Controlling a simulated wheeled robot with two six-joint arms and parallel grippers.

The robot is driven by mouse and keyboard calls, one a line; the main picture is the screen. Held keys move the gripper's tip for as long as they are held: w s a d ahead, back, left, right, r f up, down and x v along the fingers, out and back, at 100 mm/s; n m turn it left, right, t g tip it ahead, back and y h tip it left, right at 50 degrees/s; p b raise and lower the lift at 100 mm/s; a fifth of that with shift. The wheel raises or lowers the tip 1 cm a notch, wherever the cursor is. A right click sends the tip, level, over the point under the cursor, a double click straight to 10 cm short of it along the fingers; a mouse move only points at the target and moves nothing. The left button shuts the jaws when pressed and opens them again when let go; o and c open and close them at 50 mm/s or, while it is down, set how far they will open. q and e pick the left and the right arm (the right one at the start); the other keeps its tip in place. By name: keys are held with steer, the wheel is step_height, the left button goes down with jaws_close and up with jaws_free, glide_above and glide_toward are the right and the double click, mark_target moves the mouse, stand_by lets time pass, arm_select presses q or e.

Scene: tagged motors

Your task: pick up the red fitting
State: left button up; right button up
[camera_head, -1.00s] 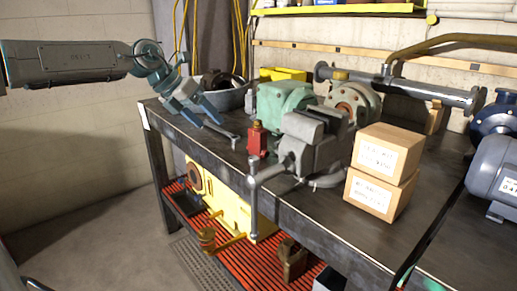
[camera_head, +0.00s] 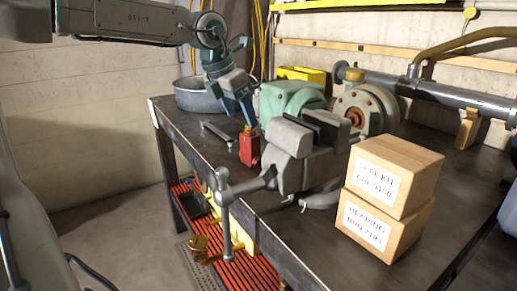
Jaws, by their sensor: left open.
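The red fitting (camera_head: 249,150) stands upright on the dark workbench (camera_head: 194,149), a small red block with a brass top. It is just left of the grey vise (camera_head: 303,158) and in front of a green motor (camera_head: 290,98). My left gripper (camera_head: 240,114) is open and points down just above the fitting, its blue fingers close to the brass top. I cannot tell whether they touch it. My right gripper is not in view.
A wrench (camera_head: 214,132) lies left of the fitting, and a grey pan (camera_head: 195,96) stands behind it. The vise handle (camera_head: 226,215) hangs past the bench's front edge. Two stacked boxes (camera_head: 392,178) stand at right. A long pipe (camera_head: 455,95) runs along the back.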

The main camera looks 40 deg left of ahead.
mark_target(247, 129)
arm_select(q)
steer(key=x, duration=0.2)
steer(key=shift+a+f, duration=0.15)
steer(key=shift+f, duration=0.2)
steer(key=x, duration=0.6)
steer(key=shift+w+r, duration=0.1)
steer(key=shift+w, duration=0.1)
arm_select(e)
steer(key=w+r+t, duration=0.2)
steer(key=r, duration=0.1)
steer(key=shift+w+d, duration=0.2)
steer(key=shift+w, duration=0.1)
arm_select(q)
steer(key=shift+r, duration=0.1)
steer(key=shift+c, duration=1.1)
steer(key=c, duration=0.9)
